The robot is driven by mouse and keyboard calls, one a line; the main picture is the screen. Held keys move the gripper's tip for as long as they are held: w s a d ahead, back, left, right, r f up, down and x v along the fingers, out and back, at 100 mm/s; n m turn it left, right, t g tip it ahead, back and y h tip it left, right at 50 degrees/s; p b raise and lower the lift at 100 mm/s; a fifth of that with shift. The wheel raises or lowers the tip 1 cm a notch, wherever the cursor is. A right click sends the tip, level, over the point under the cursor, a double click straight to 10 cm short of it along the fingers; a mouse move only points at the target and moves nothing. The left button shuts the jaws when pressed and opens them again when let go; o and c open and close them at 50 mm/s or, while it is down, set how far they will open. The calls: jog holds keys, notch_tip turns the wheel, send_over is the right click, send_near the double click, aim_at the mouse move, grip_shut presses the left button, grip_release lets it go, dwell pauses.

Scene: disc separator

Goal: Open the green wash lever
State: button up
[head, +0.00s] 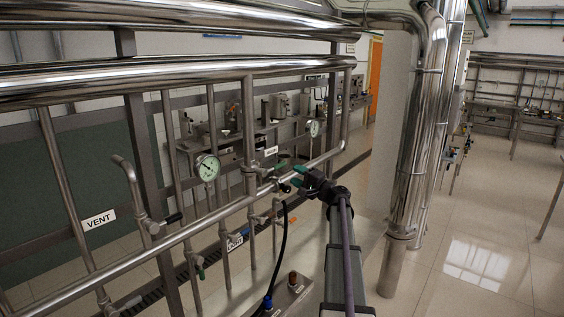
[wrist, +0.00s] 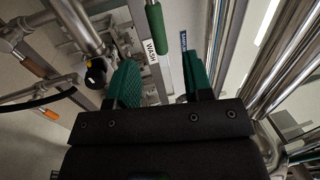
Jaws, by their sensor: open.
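The green wash lever shows in the wrist view as a green cylindrical handle (wrist: 156,28) at the top centre, beside a white label (wrist: 151,51) reading WASH. My gripper (wrist: 160,76) is open, with its green-padded fingers apart and nothing between them. The handle lies beyond the fingertips, roughly in line with the gap. In the head view my gripper (head: 291,176) is at the pipe rack, just below the WASH label (head: 271,151). There the lever is hard to tell apart from the green fingers, and I cannot tell whether they touch.
A horizontal pipe (head: 215,217) runs beside my gripper. A round gauge (head: 207,168) stands to its left and another (head: 313,128) behind it. A black hose (head: 283,240) hangs below. A thick vertical pipe (head: 418,150) stands to the right, with open floor (head: 465,215) beyond.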

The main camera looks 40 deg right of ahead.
aim_at(281, 167)
jog(key=p+x, duration=0.2)
jog(key=x, duration=0.7)
jog(key=shift+w+r, duration=0.1)
jog(key=shift+w, duration=0.85)
jog(key=shift+a, duration=0.15)
jog(key=shift+c, duration=0.4)
grip_shut()
